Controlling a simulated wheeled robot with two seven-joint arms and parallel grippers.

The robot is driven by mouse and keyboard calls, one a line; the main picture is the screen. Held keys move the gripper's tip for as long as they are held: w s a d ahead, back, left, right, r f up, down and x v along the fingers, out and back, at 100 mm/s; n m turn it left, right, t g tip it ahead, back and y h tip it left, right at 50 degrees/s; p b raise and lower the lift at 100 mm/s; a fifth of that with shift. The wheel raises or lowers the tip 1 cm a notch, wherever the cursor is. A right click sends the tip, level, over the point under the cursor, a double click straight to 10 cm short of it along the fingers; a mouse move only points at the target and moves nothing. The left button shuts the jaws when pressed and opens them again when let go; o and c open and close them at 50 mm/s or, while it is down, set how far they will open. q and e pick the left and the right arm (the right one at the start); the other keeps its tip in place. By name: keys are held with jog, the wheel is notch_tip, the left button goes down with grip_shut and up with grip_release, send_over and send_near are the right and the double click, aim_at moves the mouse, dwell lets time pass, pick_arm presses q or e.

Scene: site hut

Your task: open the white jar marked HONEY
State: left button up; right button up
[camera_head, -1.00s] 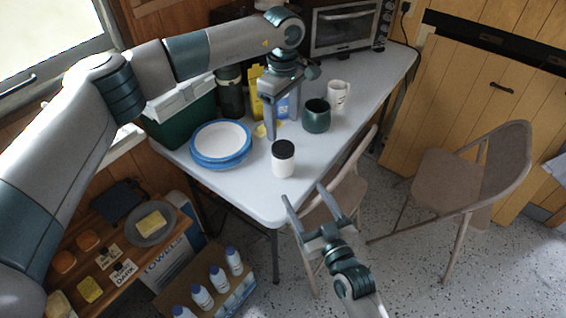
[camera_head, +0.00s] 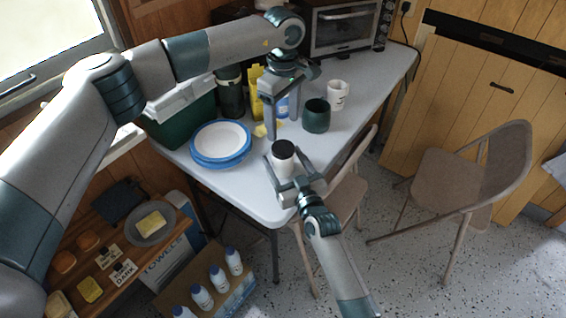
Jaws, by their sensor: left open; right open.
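A white jar (camera_head: 283,167) with a black lid (camera_head: 284,148) stands upright on the table near its front corner. No marking on it can be read from here. My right gripper (camera_head: 284,156) is open and low, with one finger on each side of the jar's body; I cannot tell whether either finger touches it. The palm hides part of the jar's lower front. My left gripper (camera_head: 282,127) is open and points down, behind and above the jar, with nothing between its fingers.
Blue-rimmed plates (camera_head: 221,142) are stacked left of the jar on the pale table (camera_head: 357,103). A dark green mug (camera_head: 316,116) and a white mug (camera_head: 337,95) stand behind right. A folding chair (camera_head: 347,190) is tucked close to the table's right edge.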

aim_at(283, 147)
jog(key=shift+w+a, duration=0.25)
jog(key=shift+w, duration=0.35)
grip_shut()
pick_arm(q)
jog(key=m, duration=1.3)
jog(key=shift+m, duration=0.3)
jog(key=shift+f, duration=0.1)
jog(key=shift+f, duration=3.9)
